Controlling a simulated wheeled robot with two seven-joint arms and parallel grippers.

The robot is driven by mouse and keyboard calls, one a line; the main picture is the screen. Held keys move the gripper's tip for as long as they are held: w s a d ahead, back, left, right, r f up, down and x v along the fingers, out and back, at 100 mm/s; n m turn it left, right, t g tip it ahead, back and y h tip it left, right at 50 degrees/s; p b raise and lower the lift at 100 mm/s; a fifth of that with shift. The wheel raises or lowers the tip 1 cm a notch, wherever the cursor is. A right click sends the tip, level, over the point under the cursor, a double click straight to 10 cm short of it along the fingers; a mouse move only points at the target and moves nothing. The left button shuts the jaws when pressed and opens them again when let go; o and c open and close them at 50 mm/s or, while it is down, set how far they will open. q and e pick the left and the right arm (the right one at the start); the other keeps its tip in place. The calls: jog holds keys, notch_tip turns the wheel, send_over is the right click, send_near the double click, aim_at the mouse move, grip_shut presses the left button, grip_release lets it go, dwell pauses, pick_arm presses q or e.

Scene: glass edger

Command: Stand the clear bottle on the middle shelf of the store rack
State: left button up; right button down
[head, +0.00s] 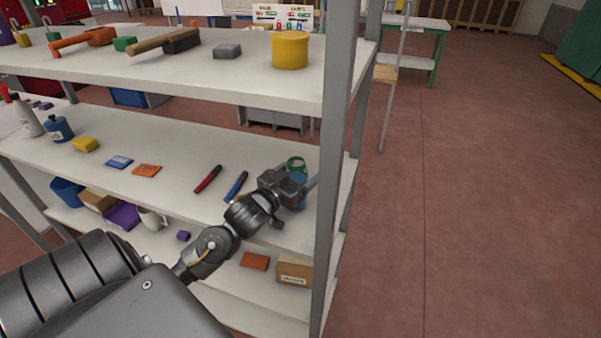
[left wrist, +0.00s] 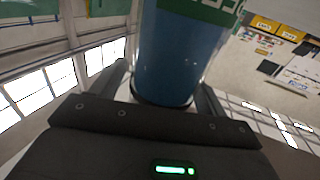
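The clear bottle (left wrist: 180,55) holds blue contents and has a green label. It fills the space between the fingers of my left gripper (left wrist: 163,95) in the left wrist view. In the head view the left gripper (head: 298,182) is at the right end of the middle shelf (head: 185,150) of the store rack, beside the front right post. The bottle's green part (head: 296,164) shows just above the gripper, and some blue shows below. The gripper hides much of the bottle, and I cannot tell whether its base touches the shelf. My right gripper is out of view.
A blue-handled tool (head: 236,186) and a red-handled tool (head: 208,179) lie left of the gripper. The rack post (head: 337,150) is close on its right. The top shelf (head: 225,75) overhangs behind. Orange (head: 147,170) and blue (head: 119,162) packets lie farther left.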

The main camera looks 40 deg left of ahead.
pick_arm(q)
jog(key=shift+s, duration=0.1)
jog(key=shift+s+f, duration=0.1)
jog(key=shift+s, duration=0.2)
jog(key=s, duration=1.1)
jog(key=shift+d, duration=0.15)
